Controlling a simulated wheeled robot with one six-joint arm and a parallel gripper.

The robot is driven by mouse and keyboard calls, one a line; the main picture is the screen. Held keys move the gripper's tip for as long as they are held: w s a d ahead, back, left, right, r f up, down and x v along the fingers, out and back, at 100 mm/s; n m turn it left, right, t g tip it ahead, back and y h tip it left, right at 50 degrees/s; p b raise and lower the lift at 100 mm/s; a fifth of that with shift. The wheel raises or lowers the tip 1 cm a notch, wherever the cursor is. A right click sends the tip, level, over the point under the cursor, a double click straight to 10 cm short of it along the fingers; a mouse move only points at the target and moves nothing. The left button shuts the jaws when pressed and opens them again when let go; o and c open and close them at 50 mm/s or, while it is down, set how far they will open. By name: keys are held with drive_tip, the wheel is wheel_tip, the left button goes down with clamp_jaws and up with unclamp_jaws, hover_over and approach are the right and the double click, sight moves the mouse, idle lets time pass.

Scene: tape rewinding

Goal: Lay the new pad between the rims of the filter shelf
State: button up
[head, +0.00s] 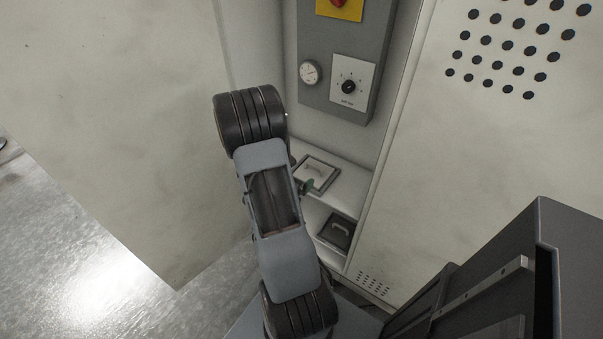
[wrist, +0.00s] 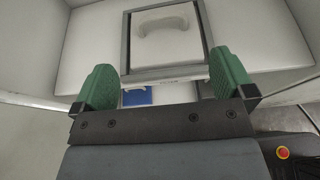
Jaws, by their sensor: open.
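A pale square pad with a raised white handle (wrist: 168,24) lies inside a dark grey rim (wrist: 126,45) on the upper shelf. The pad also shows in the head view (head: 312,173). It looks flat; I cannot tell how closely it sits against the rim. My gripper (wrist: 165,82) is open and empty, its green fingers at the near edge of the rim, apart from the handle. In the head view one green fingertip shows beside the shelf; my arm hides the rest. A dark pad with a handle (head: 337,233) sits in the lower compartment.
The shelves stand in a narrow cabinet bay between a pale left panel (head: 110,120) and a perforated right panel (head: 480,130). A grey control box with a gauge (head: 311,72) and a dial (head: 349,86) hangs above. A blue patch (wrist: 137,96) shows below the upper shelf.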

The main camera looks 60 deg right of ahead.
drive_tip(key=a+r+m+t+y, duration=0.1)
drive_tip(key=a+r+m+y, duration=0.3)
drive_tip(key=a, duration=0.7)
drive_tip(key=a+r+m+t+y, duration=0.1)
drive_tip(key=a+r+m+y, duration=0.4)
drive_tip(key=a+m, duration=0.3)
drive_tip(key=a+r+m+t+y, duration=0.1)
drive_tip(key=a+r+m+y, duration=0.4)
drive_tip(key=a, duration=0.9)
drive_tip(key=shift+w+a+r+m, duration=0.25)
drive_tip(key=shift+r+m, duration=0.35)
drive_tip(key=shift+r, duration=0.25)
